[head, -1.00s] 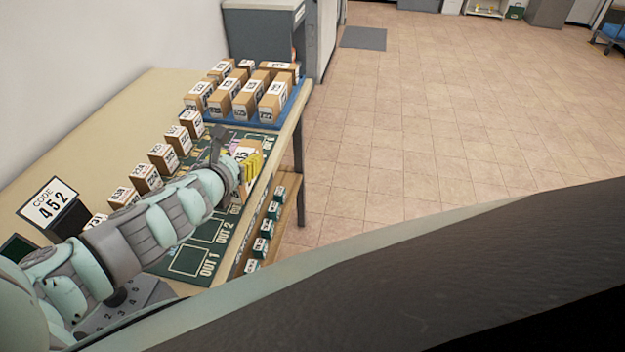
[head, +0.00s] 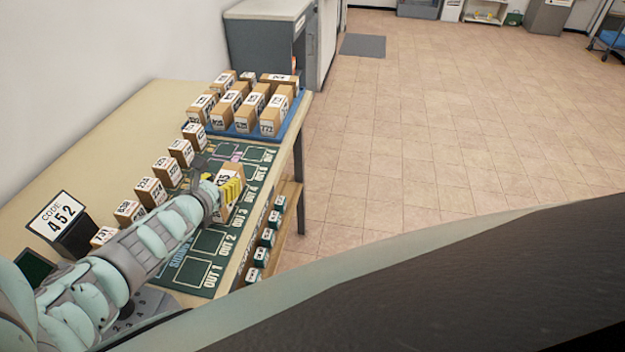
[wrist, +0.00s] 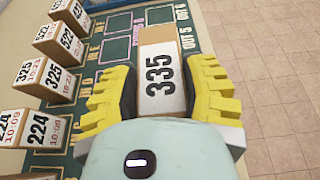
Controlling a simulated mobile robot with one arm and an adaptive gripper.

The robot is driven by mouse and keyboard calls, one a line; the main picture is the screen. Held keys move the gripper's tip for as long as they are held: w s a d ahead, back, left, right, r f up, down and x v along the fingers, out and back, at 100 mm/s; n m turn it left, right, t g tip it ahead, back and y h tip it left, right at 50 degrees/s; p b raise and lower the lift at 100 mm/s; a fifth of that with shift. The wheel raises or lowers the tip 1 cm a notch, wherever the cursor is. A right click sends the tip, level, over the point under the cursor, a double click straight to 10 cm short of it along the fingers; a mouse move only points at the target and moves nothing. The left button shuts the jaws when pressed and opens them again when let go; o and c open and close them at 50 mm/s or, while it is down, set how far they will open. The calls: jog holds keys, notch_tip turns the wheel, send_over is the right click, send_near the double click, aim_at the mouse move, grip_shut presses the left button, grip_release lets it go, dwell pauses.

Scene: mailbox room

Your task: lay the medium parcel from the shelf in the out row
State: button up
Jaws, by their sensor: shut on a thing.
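The out row (head: 197,272) is a line of outlined cells along that edge, with OUT 1, OUT 2, OUT 3, OUT 5 and OUT 6 readable. The parcel and gripper cover part of the row. I cannot tell whether the parcel touches the mat.
Several labelled boxes (head: 167,171) line the mat's left side. A blue tray (head: 287,133) with several brown parcels stands at the table's far end. A code sign (head: 62,217) reads 452. Small boxes sit on a lower shelf (head: 286,212). The tiled floor (head: 420,150) is open.

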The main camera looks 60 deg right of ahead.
jog(key=shift+s+d+f, duration=0.1)
jog(key=shift+d+f, duration=0.05)
jog(key=shift+f, duration=0.2)
jog(key=o, duration=1.3)
jog(key=shift+c, duration=0.2)
jog(key=shift+r, duration=0.1)
